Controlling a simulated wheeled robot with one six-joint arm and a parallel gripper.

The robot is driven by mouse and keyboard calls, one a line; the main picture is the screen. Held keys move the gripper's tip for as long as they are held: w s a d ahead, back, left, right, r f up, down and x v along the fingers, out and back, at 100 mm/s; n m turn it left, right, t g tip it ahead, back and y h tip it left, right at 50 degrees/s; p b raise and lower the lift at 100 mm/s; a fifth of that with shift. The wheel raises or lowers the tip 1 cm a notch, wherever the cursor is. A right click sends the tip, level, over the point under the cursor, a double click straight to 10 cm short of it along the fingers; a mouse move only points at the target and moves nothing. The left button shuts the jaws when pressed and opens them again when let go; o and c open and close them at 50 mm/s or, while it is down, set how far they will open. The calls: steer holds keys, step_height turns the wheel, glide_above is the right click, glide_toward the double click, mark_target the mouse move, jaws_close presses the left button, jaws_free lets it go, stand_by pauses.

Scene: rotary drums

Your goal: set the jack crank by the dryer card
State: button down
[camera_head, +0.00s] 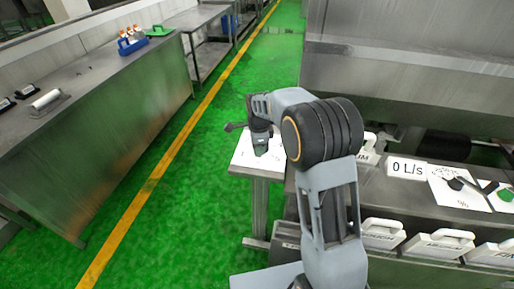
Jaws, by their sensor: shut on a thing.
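My gripper (261,148) is above a white plate (242,160) on a metal post, left of the machine bench. It points down and is shut on the jack crank (230,127), of which a dark knob and short arm stick out to the left. My arm and gripper hide the rest of the crank and much of the plate. The plate has faint dark marks, too small to read. I cannot make out which thing is the dryer card.
A "0 L/s" sign (407,168) and white dial plates with a black and a green knob (505,195) are on the bench at right. White-handled boxes (440,242) line its front. A steel counter (120,95) stands left; green floor between is clear.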

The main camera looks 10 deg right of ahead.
stand_by(0.3)
steer(key=c, duration=0.9)
jaws_free()
steer(key=shift+o, duration=0.2)
steer(key=shift+r, duration=0.1)
step_height(320, 180, up, 14)
